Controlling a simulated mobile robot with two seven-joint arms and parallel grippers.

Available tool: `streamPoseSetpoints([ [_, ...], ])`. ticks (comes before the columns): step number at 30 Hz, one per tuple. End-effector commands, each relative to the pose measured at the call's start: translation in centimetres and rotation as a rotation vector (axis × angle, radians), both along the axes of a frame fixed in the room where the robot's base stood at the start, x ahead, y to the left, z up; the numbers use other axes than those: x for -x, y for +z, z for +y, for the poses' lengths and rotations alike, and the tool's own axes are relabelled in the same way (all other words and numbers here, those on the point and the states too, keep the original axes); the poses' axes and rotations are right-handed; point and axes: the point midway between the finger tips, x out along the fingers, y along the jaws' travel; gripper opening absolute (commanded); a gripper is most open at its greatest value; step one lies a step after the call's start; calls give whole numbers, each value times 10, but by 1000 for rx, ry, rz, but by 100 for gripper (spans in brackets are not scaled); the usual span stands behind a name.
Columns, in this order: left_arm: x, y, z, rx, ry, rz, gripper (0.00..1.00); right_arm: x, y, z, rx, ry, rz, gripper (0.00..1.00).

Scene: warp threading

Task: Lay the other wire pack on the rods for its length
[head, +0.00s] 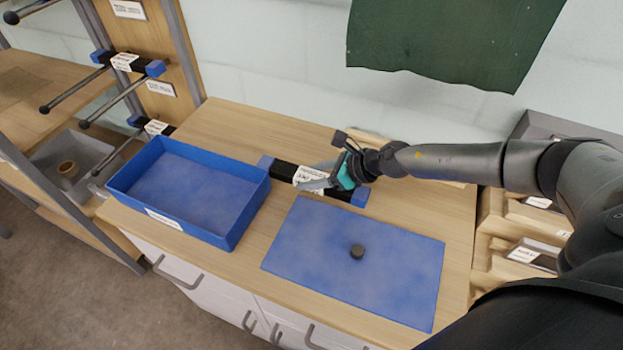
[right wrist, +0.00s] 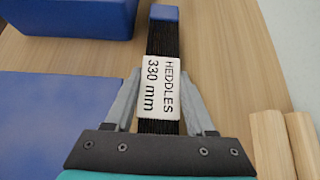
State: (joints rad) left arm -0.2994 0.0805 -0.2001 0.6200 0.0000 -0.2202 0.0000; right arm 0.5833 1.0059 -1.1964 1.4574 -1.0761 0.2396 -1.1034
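A black wire pack with blue ends and a white label (head: 283,169) lies on the table. In the right wrist view the pack (right wrist: 163,42) reads "HEDDLES 330 mm". My right gripper (head: 318,183) is at the pack, with one finger along each side near the label; whether the fingers grip it cannot be told. They also show in the right wrist view (right wrist: 160,75). Two similar packs are at the rack at left: an upper pack (head: 138,66) across the upper rods (head: 76,90), and a lower pack (head: 167,131) by a lower rod (head: 118,157), partly hidden. My left gripper is out of view.
An empty-looking blue tray (head: 118,191) stands between the rack and the pack. Labelled wooden holders (head: 520,255) stand at right. A grey bin (head: 88,150) sits low at left.

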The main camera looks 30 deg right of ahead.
Motion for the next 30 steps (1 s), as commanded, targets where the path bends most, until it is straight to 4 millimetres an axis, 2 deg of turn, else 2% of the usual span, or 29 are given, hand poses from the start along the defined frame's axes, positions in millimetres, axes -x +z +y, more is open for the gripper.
streamPoseSetpoints([
  [2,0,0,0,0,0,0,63,0,0,0,0,0,0,37],
  [12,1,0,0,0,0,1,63,0,0,0,-1,-1,1,0],
  [30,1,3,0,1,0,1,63,-1,7,0,-2,-1,-3,0],
])
